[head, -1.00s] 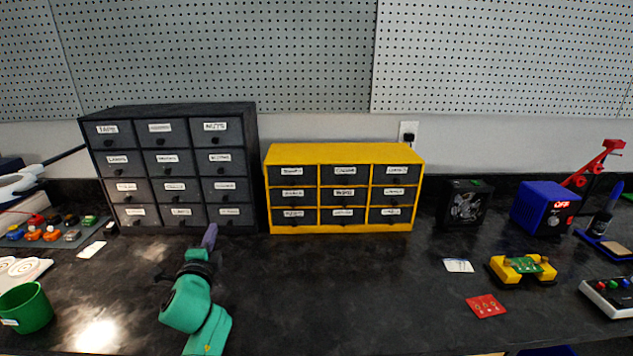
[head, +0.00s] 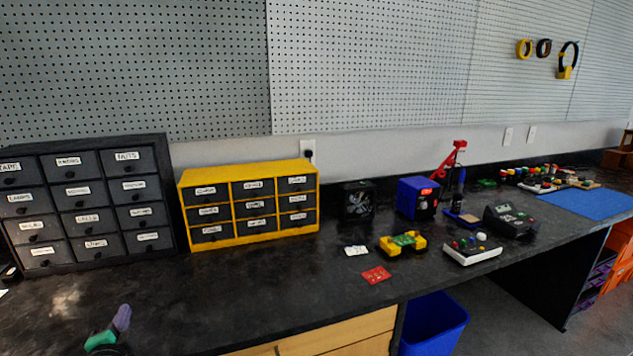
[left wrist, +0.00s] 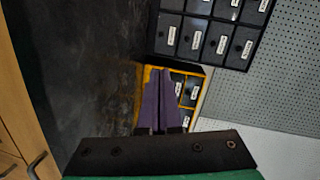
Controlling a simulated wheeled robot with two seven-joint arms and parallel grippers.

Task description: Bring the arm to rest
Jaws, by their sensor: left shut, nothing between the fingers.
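My left gripper (head: 121,317) shows at the bottom left of the head view, low in front of the worktop's front edge area. Its purple fingers are together and hold nothing. In the left wrist view the shut purple fingers (left wrist: 160,98) point toward the yellow drawer cabinet (left wrist: 146,76), with a gap I cannot judge. Most of the left arm is out of the head view. My right gripper is in neither view.
On the black worktop (head: 240,285) stand a dark drawer cabinet (head: 166,205) and a yellow drawer cabinet (head: 248,164). A blue box (head: 418,198), a yellow circuit holder (head: 402,244) and a red card (head: 376,275) lie right. A blue bin (head: 434,325) stands below.

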